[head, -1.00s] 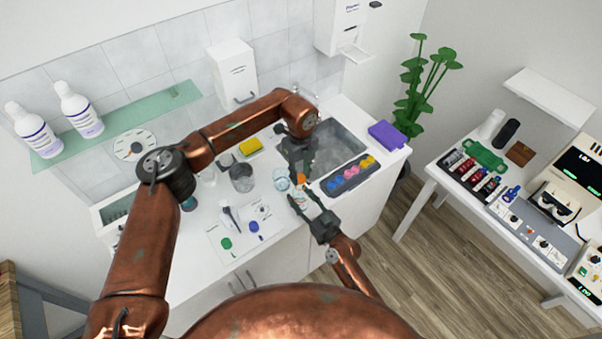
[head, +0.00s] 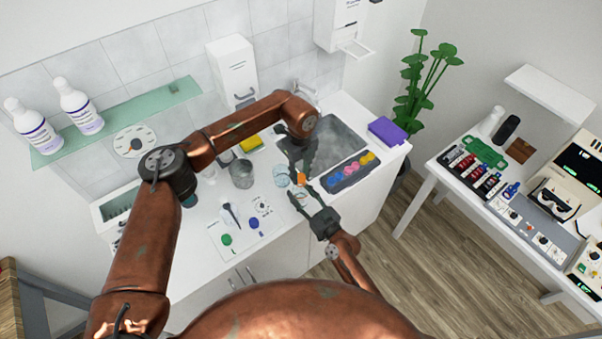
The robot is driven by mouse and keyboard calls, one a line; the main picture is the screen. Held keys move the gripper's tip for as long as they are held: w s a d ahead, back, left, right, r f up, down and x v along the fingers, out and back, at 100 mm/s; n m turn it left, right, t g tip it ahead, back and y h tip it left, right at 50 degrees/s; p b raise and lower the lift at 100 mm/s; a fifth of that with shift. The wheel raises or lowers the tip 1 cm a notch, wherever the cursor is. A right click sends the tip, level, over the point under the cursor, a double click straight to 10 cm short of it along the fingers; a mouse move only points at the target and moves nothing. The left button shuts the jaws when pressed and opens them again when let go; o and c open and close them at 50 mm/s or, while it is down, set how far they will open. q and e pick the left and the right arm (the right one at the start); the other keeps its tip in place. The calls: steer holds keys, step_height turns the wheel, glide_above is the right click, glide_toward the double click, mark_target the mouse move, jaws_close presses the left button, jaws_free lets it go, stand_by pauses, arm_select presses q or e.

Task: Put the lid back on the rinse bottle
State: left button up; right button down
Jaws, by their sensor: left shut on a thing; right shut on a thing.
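My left gripper (head: 299,174) points down over the counter in front of the sink. It is shut on a small orange lid (head: 301,178). My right gripper (head: 303,199) reaches in from the lower right and is shut on the rinse bottle (head: 300,196), a small pale bottle mostly hidden between its fingers. The lid is just above the bottle in the picture. I cannot tell whether they touch.
A clear glass (head: 282,176) stands close left of the grippers, with a grey cup (head: 241,174) further left. A tray of coloured pieces (head: 351,173) lies close right, before the sink (head: 340,140). A white sheet (head: 246,226) with small tools lies at the front left.

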arm_select(q)
steer(key=shift+f, duration=0.55)
